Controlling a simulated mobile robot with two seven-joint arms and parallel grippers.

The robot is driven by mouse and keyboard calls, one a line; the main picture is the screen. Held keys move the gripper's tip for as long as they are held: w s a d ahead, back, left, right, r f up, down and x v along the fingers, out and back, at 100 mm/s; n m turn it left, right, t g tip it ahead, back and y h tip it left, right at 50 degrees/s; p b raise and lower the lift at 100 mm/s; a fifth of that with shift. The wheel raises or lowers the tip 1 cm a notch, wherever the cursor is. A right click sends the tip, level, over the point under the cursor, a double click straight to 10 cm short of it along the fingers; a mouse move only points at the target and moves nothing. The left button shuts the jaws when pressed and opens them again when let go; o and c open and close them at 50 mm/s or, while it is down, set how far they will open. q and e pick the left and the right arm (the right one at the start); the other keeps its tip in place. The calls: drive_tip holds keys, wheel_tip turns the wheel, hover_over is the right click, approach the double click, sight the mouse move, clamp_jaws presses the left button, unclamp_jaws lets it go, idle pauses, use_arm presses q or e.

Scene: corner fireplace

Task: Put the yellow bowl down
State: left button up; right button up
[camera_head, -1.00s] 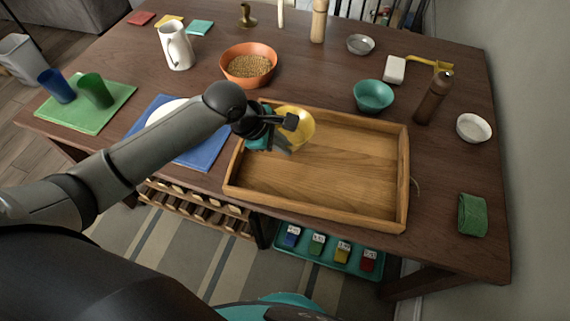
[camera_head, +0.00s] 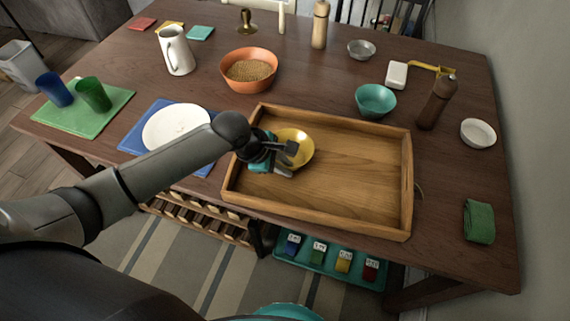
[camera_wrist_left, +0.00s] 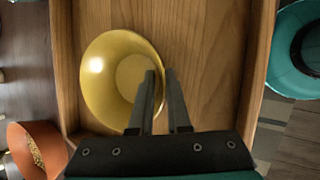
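The yellow bowl (camera_head: 297,139) is upright over the left part of the wooden tray (camera_head: 345,223), inside its walls. I cannot tell whether its base touches the tray floor. My left gripper (camera_head: 290,158) is at the bowl's near side. In the left wrist view, the gripper (camera_wrist_left: 162,85) has one finger inside the bowl (camera_wrist_left: 100,75) and one outside, with the rim between them. The fingers are close together and appear shut on the rim. The bowl is empty. My right gripper is not in view.
A white plate (camera_head: 172,124) on a blue mat (camera_head: 140,135) lies left of the tray. An orange bowl of grain (camera_head: 235,82), a teal bowl (camera_head: 374,98) and a brown mill (camera_head: 436,103) stand behind it. The tray's middle and right are clear.

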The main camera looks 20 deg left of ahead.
use_arm(q)
drive_tip(key=o, duration=0.3)
drive_tip(key=p+v, duration=0.4)
drive_tip(key=v, duration=0.8)
drive_tip(key=shift+r, duration=0.2)
